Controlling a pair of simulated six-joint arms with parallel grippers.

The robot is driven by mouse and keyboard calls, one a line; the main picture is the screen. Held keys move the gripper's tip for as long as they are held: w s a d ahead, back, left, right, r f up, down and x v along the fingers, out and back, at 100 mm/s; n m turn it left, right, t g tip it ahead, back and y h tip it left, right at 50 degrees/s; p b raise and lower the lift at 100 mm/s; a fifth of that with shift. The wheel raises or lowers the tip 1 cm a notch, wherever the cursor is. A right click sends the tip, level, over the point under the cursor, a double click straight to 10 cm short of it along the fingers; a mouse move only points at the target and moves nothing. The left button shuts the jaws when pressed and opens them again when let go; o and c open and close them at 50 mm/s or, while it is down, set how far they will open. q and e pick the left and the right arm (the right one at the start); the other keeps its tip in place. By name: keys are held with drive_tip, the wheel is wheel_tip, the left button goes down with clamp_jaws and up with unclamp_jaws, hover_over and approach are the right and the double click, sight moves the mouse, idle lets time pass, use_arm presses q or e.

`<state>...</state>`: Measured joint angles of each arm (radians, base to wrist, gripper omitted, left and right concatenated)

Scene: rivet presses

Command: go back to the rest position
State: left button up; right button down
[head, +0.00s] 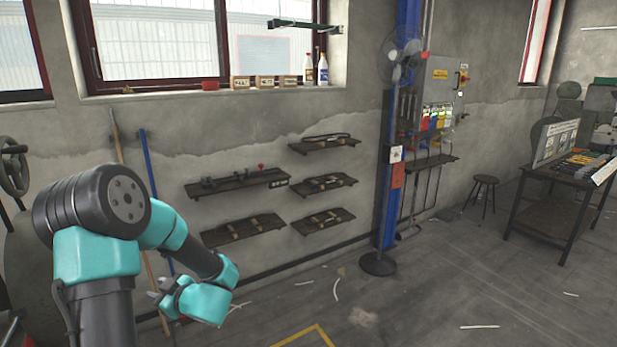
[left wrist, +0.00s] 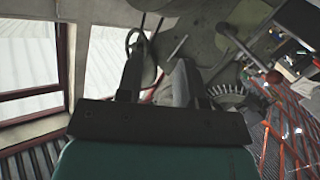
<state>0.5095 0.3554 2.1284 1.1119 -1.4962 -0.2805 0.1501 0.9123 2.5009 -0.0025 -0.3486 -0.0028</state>
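My left arm, teal and dark grey, rises at the left of the head view and bends down to the right. My left gripper (head: 160,294) hangs low in front of the wall, small and partly turned away. In the left wrist view its two fingers (left wrist: 158,80) stand apart with background visible between them, and I see nothing held. My right arm and right gripper are in neither view.
Wall shelves (head: 238,184) with tools hang behind the arm. A pedestal fan (head: 378,264) stands by a blue column. A worktable (head: 567,165) and a stool (head: 484,183) are at the right. The middle floor is mostly clear, with scattered scraps.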

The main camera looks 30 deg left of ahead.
use_arm(q)
drive_tip(key=w+d+f+m+t+h, duration=0.5)
drive_tip(key=w+d+f+m, duration=0.1)
drive_tip(key=d+f, duration=0.35)
drive_tip(key=w+d+f+m+t+h, duration=0.4)
drive_tip(key=w+d+f+m+h, duration=0.2)
drive_tip(key=d+f, duration=0.4)
drive_tip(key=s+d+f+m+g+h, duration=0.2)
drive_tip(key=s+d+f+h, duration=0.1)
drive_tip(key=d, duration=0.4)
drive_tip(key=s+d+f+m+g+h, duration=0.2)
drive_tip(key=s+d+f+m+h, duration=0.1)
drive_tip(key=d, duration=0.4)
drive_tip(key=s+d+f+m+g+h, duration=0.2)
drive_tip(key=s+d+f, duration=0.3)
drive_tip(key=d, duration=0.3)
drive_tip(key=shift+s+f+m+g+h, duration=0.15)
drive_tip(key=shift+f+m+g+h, duration=0.25)
drive_tip(key=shift+f+m+h, duration=0.4)
drive_tip(key=shift+f, duration=0.1)
